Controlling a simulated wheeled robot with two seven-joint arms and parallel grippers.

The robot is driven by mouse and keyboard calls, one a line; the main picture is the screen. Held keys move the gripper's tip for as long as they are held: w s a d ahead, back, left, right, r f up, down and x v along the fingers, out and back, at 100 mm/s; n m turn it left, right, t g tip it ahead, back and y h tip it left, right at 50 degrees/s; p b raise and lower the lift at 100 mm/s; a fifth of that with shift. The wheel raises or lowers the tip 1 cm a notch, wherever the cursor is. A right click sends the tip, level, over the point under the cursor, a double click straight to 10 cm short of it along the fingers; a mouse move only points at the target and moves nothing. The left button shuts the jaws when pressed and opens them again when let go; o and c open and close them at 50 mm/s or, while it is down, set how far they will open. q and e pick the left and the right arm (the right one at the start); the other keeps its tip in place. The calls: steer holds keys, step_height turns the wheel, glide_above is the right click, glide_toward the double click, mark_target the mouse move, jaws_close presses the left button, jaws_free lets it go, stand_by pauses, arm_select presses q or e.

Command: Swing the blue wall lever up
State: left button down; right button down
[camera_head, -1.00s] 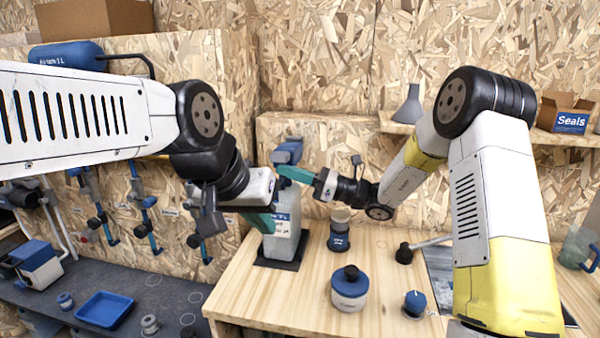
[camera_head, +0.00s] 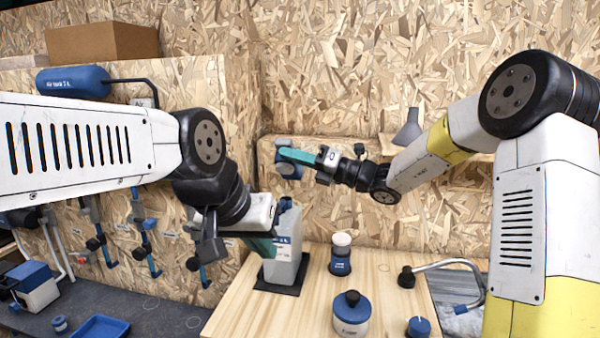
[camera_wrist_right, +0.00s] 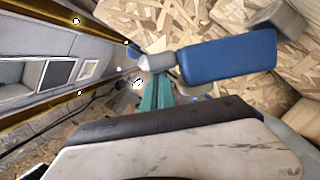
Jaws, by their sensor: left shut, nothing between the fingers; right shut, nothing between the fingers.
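The blue wall lever (camera_head: 290,171) is at the back wall, partly hidden behind my right gripper's teal fingers. The right wrist view shows a blue block-shaped handle (camera_wrist_right: 228,57) joined to a light grey end piece. My right gripper (camera_head: 284,155) is shut and empty, its fingers crossing in front of the lever; they also show in the right wrist view (camera_wrist_right: 156,92), just below the grey end piece. I cannot tell whether they touch it. My left gripper (camera_head: 265,246) is shut and empty, lower, in front of the grey canister.
The grey canister (camera_head: 288,250) stands on a dark base at the wooden table's back left. A blue-labelled jar (camera_head: 340,254), a blue-lidded pot (camera_head: 351,314) and a blue knob (camera_head: 419,327) stand nearby. Blue-handled fittings line the left wall.

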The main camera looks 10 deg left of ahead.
steer(key=w+r+m+h, duration=0.1)
steer(key=w+r+m, duration=0.4)
steer(key=shift+w+d+r+t, duration=0.15)
steer(key=shift+w+r+t, duration=0.1)
steer(key=shift+w+t, duration=0.15)
steer(key=shift+r, duration=0.15)
stand_by(0.4)
steer(key=shift+w+d, duration=0.1)
